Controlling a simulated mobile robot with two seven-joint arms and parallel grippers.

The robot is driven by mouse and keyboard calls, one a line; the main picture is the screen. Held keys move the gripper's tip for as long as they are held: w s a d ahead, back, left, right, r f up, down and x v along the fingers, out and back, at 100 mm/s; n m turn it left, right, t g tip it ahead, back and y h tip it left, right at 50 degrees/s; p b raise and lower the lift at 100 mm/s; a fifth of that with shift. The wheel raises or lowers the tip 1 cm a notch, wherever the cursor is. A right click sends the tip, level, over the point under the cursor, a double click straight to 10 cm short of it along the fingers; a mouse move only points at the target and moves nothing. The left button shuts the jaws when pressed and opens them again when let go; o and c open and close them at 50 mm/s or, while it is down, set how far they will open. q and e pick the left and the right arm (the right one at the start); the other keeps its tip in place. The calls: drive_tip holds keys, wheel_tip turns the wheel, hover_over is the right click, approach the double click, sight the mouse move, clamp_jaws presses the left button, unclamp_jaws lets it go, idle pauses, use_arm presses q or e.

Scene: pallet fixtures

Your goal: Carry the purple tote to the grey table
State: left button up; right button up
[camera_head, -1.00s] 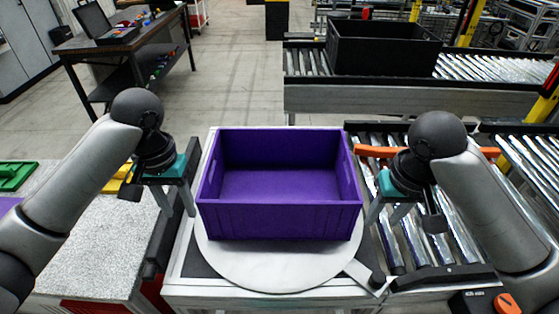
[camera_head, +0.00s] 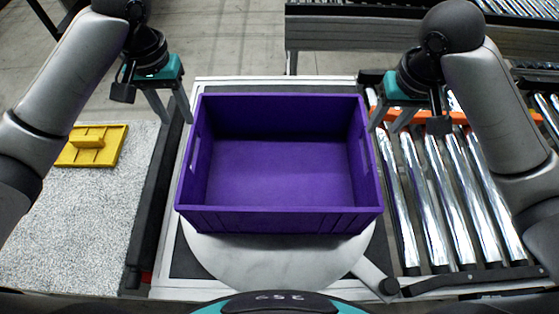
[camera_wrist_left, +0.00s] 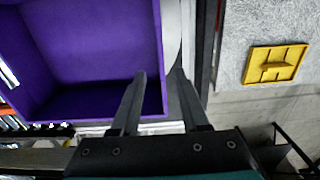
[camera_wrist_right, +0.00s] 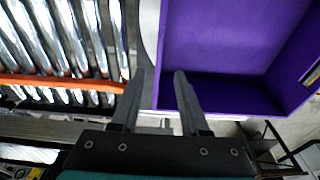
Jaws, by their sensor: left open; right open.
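The purple tote (camera_head: 280,220) is empty and upright on a round pale turntable plate (camera_head: 280,262) in the head view. My left gripper (camera_head: 176,112) is open at its left wall. In the left wrist view (camera_wrist_left: 160,78) the tote's wall edge appears between the two fingertips. My right gripper (camera_head: 391,120) is open at the right wall, and the right wrist view (camera_wrist_right: 160,75) likewise shows the wall edge between its fingertips. I cannot tell how low the fingers are against the rims. A speckled light-grey tabletop (camera_head: 75,220) lies to the left.
A yellow block-like piece (camera_head: 92,145) lies on the speckled top. A roller conveyor (camera_head: 435,190) with an orange bar (camera_head: 465,117) is close on the right. Another conveyor (camera_head: 340,35) crosses behind the tote. Open floor (camera_head: 215,45) shows at the back left.

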sight(196, 156)
use_arm(q)
wheel_tip(196, 156, down, 15)
drive_tip(key=shift+f, duration=0.15)
use_arm(e)
drive_tip(key=f, duration=0.5)
drive_tip(key=w+f, duration=0.1)
drive_tip(key=f, duration=0.4)
drive_tip(key=w+f, duration=0.1)
drive_tip(key=f, duration=0.4)
drive_tip(key=shift+w, duration=0.15)
use_arm(q)
drive_tip(key=shift+c, duration=0.2)
use_arm(e)
drive_tip(key=shift+c, duration=0.2)
use_arm(q)
clamp_jaws()
use_arm(e)
clamp_jaws()
use_arm(q)
drive_tip(key=shift+w, duration=0.1)
